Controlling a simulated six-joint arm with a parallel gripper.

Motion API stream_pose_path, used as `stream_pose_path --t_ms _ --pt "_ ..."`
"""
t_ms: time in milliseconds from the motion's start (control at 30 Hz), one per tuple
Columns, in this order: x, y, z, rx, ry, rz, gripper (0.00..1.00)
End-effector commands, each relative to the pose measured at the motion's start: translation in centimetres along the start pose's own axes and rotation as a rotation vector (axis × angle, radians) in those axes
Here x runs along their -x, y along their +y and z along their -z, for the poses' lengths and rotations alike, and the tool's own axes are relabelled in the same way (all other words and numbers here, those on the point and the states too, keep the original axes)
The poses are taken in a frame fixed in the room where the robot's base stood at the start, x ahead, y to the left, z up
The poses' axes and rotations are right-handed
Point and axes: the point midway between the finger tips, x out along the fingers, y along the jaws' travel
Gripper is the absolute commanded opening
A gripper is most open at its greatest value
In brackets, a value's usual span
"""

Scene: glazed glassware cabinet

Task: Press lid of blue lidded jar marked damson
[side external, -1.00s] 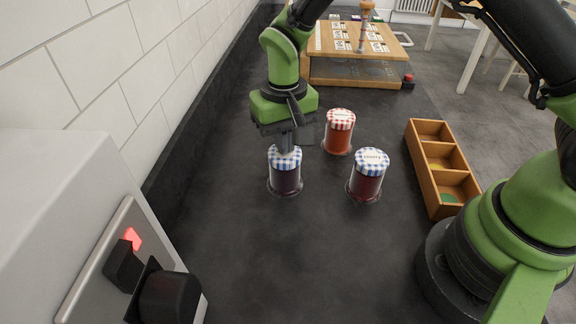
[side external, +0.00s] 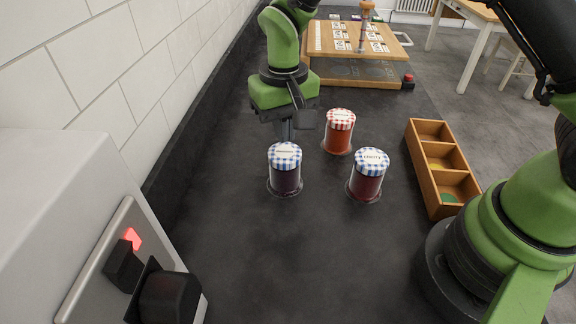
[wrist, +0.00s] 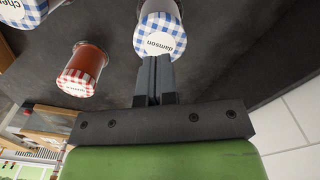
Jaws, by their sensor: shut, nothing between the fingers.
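The damson jar (side external: 285,175) has a blue-and-white checked lid and dark purple contents, and stands upright on the dark counter. Its lid (wrist: 160,36) reads "damson" in the wrist view. My gripper (side external: 286,137) is shut and empty, pointing down just behind the lid in the side view. In the wrist view its fingertips (wrist: 155,60) show at the lid's near edge; I cannot tell the exact gap. The whole lid top is visible in the side view and looks seated on the jar.
A second blue-checked jar, marked cherry (side external: 367,178), stands to the right. A red-checked jar (side external: 339,132) with orange-red contents stands behind. A wooden compartment box (side external: 412,150) lies further right. A wooden stand (side external: 350,77) is at the back.

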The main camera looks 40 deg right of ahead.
Motion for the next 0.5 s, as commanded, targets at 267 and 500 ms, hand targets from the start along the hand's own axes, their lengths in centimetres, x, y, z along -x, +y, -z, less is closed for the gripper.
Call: stream_pose_path --t_ms 267,500 --pt "3.0 0.0 0.1 0.0 0.004 0.002 0.0" --pt "5.0 0.0 0.0 0.001 0.002 0.001 0.0"
